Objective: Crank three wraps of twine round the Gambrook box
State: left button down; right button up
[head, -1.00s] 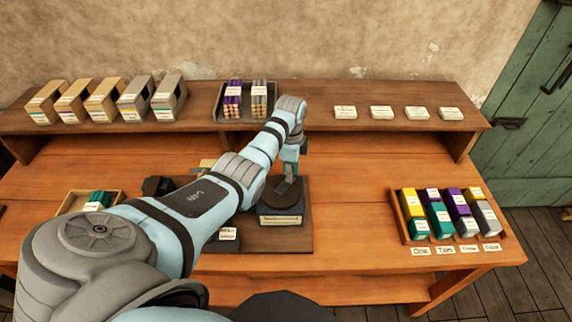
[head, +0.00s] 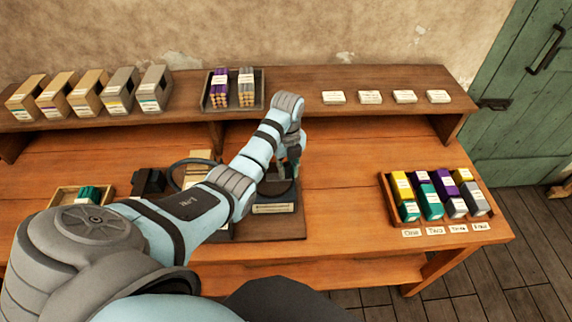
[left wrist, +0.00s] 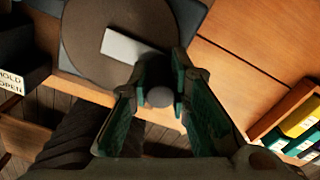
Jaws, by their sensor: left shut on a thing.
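My left gripper (head: 289,170) reaches down over a dark round crank disc (head: 270,188) on a labelled block at the right of the dark base board. In the left wrist view the green-padded fingers (left wrist: 160,98) are shut on the grey crank knob (left wrist: 160,97). A pale bar (left wrist: 128,45) runs across the brown disc (left wrist: 85,35) towards that knob. A tan box (head: 200,160) shows partly behind my arm, near a dark ring (head: 174,176); I cannot read its label or see any twine on it. My right gripper is out of view.
A tray of coloured blocks (head: 386,197) stands at the right of the bench. A small tray with green pieces (head: 62,202) is at the left. The shelf holds several boxes (head: 92,93), a tray of bundled rods (head: 207,104) and several white cards (head: 370,97).

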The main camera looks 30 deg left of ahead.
aim_at(282, 187)
pick_arm(q)
jog(key=m, duration=0.1)
jog(key=s+m, duration=0.1)
jog(key=m, duration=0.2)
jog(key=shift+s+d+m, duration=0.3)
jog(key=shift+s+d, duration=0.05)
jog(key=shift+d, duration=0.05)
jog(key=shift+s+m, duration=0.5)
jog(key=shift+m, duration=0.75)
jog(key=shift+s+m, duration=0.5)
jog(key=shift+m, duration=0.75)
jog(key=c, duration=1.5)
grip_release()
